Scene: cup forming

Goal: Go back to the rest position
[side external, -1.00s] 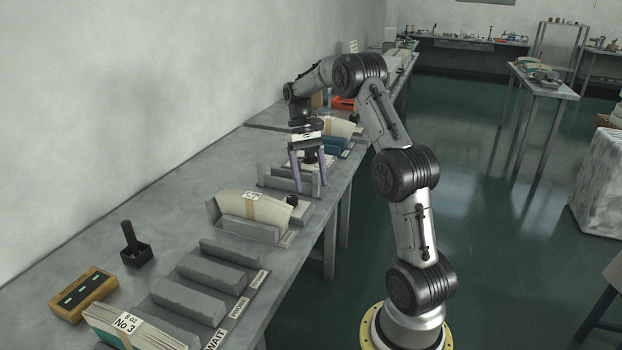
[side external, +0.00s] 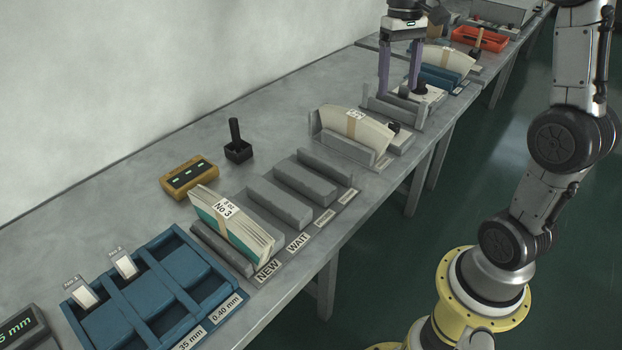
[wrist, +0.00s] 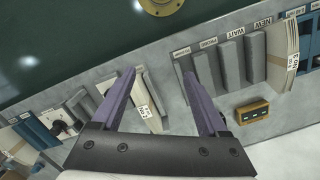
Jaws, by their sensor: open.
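My gripper (side external: 398,92) is open, with two purple fingers spread and pointing down over the grey rack (side external: 372,103) along the bench. It shows empty in the wrist view (wrist: 157,76). A banded cream bundle (side external: 357,127) stands in the holder just in front of the gripper. In the wrist view a cream bundle (wrist: 148,100) with a label appears between the fingers, farther away on the bench. Contact between the fingertips and the rack cannot be told.
A bundle marked No 3 (side external: 232,222) leans in the NEW slot, beside empty grey slots (side external: 305,180). Blue trays (side external: 150,290), a yellow box (side external: 188,177) and a black holder (side external: 238,150) stand nearer. A red tray (side external: 480,39) lies beyond. Bare bench lies along the wall.

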